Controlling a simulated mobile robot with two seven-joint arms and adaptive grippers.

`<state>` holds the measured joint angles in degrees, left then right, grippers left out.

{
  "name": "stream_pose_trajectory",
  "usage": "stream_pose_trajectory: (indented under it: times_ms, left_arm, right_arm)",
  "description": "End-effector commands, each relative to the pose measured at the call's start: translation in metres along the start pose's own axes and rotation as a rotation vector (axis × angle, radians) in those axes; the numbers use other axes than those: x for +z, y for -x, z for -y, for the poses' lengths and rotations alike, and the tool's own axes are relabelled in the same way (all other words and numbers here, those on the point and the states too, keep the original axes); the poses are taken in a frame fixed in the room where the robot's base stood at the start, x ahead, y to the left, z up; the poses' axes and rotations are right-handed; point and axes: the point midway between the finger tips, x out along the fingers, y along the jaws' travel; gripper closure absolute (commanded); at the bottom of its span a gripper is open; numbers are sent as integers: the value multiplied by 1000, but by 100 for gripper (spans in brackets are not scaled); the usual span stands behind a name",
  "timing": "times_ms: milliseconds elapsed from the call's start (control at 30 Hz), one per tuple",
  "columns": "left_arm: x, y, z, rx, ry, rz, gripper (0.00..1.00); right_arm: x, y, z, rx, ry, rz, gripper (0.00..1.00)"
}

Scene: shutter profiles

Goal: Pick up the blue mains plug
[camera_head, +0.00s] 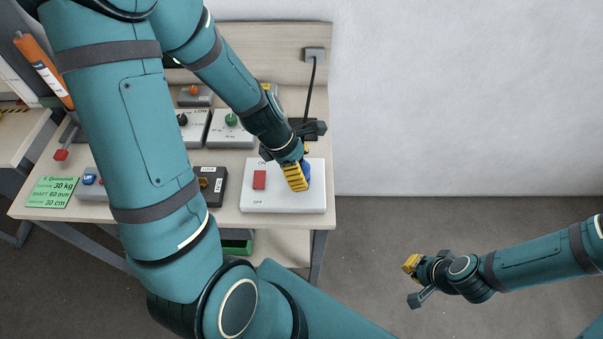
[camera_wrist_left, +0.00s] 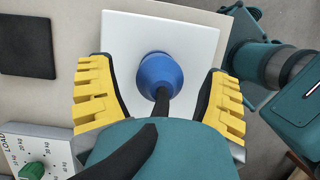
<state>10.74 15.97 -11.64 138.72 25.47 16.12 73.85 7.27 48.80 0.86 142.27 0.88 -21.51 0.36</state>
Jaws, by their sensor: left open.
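The blue mains plug (camera_wrist_left: 160,72) sits on the white panel (camera_wrist_left: 196,40), with a dark cable running from it towards my left wrist. In the head view the plug (camera_head: 307,171) shows only in part, behind my left gripper (camera_head: 296,176). In the left wrist view my left gripper (camera_wrist_left: 160,100) is open, with one yellow finger on each side of the plug and a gap to both. My right gripper (camera_head: 412,281) is open and empty, over the floor to the right of the bench.
The panel also carries a red switch (camera_head: 259,180). A green card (camera_head: 52,191) lies at the bench's left. A grey wall socket (camera_head: 315,54) has a black cable. The right floor is clear.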

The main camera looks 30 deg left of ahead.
Motion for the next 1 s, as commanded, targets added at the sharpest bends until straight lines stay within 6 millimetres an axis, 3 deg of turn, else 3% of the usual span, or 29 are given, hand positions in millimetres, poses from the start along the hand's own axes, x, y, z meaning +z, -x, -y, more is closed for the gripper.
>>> stream_pose_trajectory:
  times_ms: [33, 133, 433, 467, 667, 1000]
  left_arm:
    - [-2, -11, 0, -3, 1, -1, 22]
    - [-1, -20, 0, -1, 1, -1, 22]
    - [0, -23, 0, 0, 0, 0, 22]
    - [0, -23, 0, 0, 0, 0, 25]
    - [0, -23, 0, 0, 1, 0, 95]
    - [2, -19, 0, 1, 0, 0, 95]
  right_arm:
    - [2, -6, -2, 0, 1, 4, 100]
    - [5, -10, -4, -1, 2, 9, 100]
    - [6, -10, -4, -2, 4, 12, 100]
    - [6, -10, -4, -2, 4, 12, 100]
    - [5, -10, -4, -2, 4, 11, 100]
    - [4, -7, -3, -2, 3, 10, 100]
